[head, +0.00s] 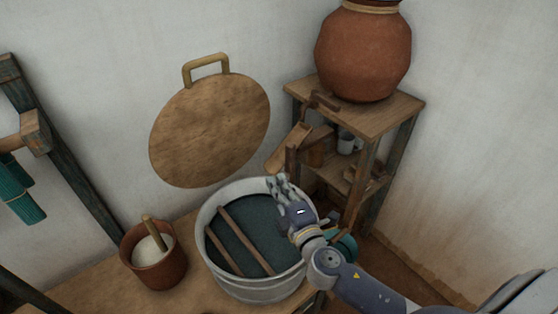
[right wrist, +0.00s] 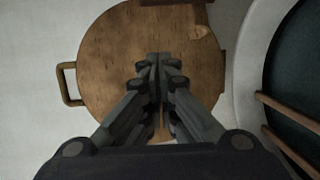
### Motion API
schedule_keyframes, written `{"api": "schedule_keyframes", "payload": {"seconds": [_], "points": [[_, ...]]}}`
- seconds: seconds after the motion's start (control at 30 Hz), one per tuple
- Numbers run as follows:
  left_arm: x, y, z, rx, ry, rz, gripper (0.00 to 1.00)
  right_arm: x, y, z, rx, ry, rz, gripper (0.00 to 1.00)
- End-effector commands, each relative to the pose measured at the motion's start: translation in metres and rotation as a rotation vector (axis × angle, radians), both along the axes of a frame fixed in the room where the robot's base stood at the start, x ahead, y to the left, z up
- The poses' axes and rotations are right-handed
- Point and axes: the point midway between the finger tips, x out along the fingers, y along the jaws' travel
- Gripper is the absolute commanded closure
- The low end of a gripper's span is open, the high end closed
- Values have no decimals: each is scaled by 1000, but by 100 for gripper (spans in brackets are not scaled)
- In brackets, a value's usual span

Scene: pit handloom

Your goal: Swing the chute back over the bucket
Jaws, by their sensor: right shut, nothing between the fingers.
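The chute (head: 290,148) looks like the sloping wooden trough by the shelf stand, under the clay pot's spout. Its low end points down-left, near the far rim of the tub. The wide pale tub (head: 207,262), which may be the bucket, holds dark liquid with two sticks across it; its rim also shows in the right wrist view (right wrist: 245,85). My right gripper (head: 276,183) is above the tub's far rim, just below the chute, apparently apart from it. In the right wrist view its fingers (right wrist: 159,62) are together and empty. My left gripper is out of view.
A round wooden lid (head: 210,130) hangs on the wall; it fills the middle of the right wrist view (right wrist: 110,55). The clay pot (head: 362,55) stands on the shelf stand (head: 385,115). A small brown pot (head: 155,268) with a stick is left of the tub.

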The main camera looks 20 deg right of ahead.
Motion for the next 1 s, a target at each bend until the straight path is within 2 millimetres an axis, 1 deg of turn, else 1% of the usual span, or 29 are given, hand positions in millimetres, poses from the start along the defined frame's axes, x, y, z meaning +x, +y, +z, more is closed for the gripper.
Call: {"api": "schedule_keyframes", "payload": {"seconds": [0.17,0.27,0.6,0.73,0.8,1.0], "points": [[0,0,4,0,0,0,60,10,0,1,1,-1,-1,100],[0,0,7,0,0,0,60,24,0,3,1,-2,-2,100],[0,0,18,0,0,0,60,84,-1,2,1,-1,-3,100],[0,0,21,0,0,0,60,104,0,2,1,0,-2,100],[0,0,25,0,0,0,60,95,-15,1,-3,3,-4,100],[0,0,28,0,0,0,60,88,-34,0,0,2,-1,100]]}}
